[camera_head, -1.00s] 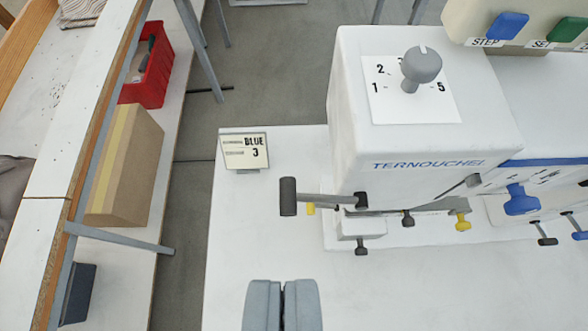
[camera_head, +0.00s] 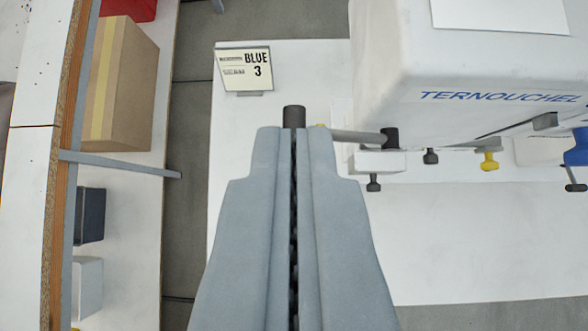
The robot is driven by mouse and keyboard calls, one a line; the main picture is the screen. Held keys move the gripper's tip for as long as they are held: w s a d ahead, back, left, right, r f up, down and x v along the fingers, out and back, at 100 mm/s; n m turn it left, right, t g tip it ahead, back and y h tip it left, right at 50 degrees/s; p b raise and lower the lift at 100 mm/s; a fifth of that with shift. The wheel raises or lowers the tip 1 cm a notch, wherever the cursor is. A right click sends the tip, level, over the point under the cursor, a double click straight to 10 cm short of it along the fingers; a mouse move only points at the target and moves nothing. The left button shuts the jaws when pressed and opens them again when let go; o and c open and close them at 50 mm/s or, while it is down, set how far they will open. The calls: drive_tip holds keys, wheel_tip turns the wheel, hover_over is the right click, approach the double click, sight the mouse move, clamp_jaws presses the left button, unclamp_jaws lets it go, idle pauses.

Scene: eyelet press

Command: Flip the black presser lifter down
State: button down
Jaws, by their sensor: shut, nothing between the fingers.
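The black presser lifter (camera_head: 294,116) is a dark cylindrical knob on a grey bar that runs left from the front of the white TERNOUCHEL machine (camera_head: 450,75). The bar meets a black pivot (camera_head: 390,138) at the machine and lies almost level in the picture. My gripper (camera_head: 293,130) is shut and empty. Its fingertips overlap the lower part of the knob in the view, and the rest of the knob shows just beyond them. I cannot tell whether they touch it.
A sign reading BLUE 3 (camera_head: 244,70) stands on the white table (camera_head: 440,240), beyond the lifter. Small black and yellow knobs (camera_head: 489,162) hang under the machine. A shelf with a cardboard box (camera_head: 125,85) is at the left. The table's front right is clear.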

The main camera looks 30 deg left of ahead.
sight(292, 115)
drive_tip(key=f, duration=0.1)
drive_tip(key=w+f, duration=0.1)
drive_tip(key=f, duration=0.1)
drive_tip(key=w+a+f, duration=0.1)
drive_tip(key=f, duration=0.1)
drive_tip(key=shift+w+f, duration=0.2)
drive_tip(key=shift+w, duration=0.05)
drive_tip(key=shift+f, duration=0.65)
drive_tip(key=shift+s+a+f+n+t+h, duration=0.1)
drive_tip(key=shift+a+f+n+t+h, duration=0.25)
drive_tip(key=shift+f+h, duration=0.5)
drive_tip(key=shift+s+a+f+n+t+h, duration=0.1)
drive_tip(key=shift+a+f+n+t+h, duration=0.2)
drive_tip(key=shift+f+n+h, duration=0.5)
drive_tip(key=shift+s+a+f+n+t+h, duration=0.15)
drive_tip(key=shift+a+f+h, duration=0.4)
drive_tip(key=shift+f, duration=0.55)
drive_tip(key=shift+d+f, duration=0.15)
drive_tip(key=shift+f, duration=0.05)
